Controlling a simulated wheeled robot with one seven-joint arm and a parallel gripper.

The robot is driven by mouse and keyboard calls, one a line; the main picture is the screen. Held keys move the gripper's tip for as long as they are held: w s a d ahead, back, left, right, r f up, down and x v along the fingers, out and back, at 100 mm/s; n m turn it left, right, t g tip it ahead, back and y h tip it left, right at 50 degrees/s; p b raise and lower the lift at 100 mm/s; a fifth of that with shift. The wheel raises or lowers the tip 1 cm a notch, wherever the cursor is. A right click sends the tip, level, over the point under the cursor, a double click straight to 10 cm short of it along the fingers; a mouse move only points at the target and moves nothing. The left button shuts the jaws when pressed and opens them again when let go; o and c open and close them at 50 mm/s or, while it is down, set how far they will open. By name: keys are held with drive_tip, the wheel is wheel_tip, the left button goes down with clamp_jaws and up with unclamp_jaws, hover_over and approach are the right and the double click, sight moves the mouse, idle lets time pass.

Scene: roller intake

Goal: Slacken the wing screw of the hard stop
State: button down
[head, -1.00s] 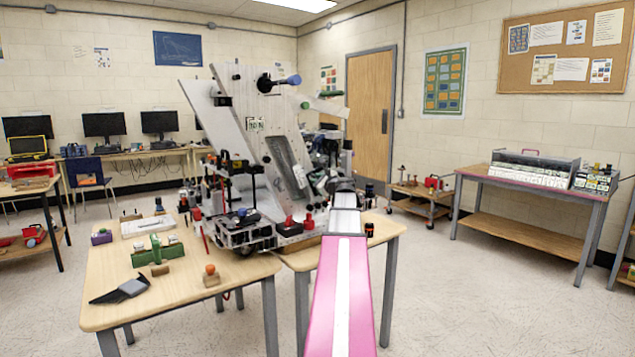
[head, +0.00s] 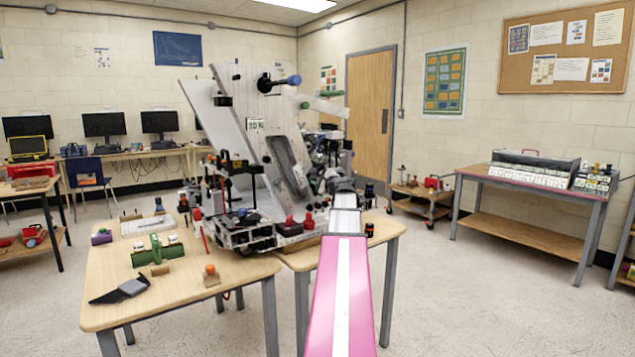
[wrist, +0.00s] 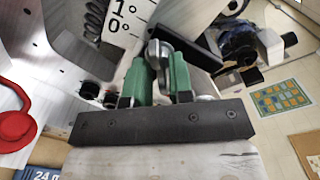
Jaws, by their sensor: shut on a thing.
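My gripper (wrist: 160,82) has two green fingers, and they are closed on a rounded grey metal piece, which looks like the wing screw (wrist: 158,48). The piece sticks out past the fingertips, and its lower part is hidden between them. A white scale plate (wrist: 128,20) with black figures lies just beyond the fingers to the left. I cannot clearly make out the body of the hard stop. In the head view my pink and white arm reaches to the right side of the tilted machine (head: 228,125), and the fingertips cannot be made out there.
A red rounded part (wrist: 14,125) and a black coil (wrist: 95,15) lie left of the fingers in the wrist view. A wooden table (head: 110,285) carries the machine's left side and loose parts, including a green block fixture (head: 157,252).

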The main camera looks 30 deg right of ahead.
drive_tip(key=shift+n, duration=1.5)
drive_tip(key=shift+n, duration=1.4)
drive_tip(key=c, duration=1.2)
unclamp_jaws()
drive_tip(key=shift+o, duration=0.2)
drive_tip(key=s, duration=0.7)
drive_tip(key=shift+d, duration=0.25)
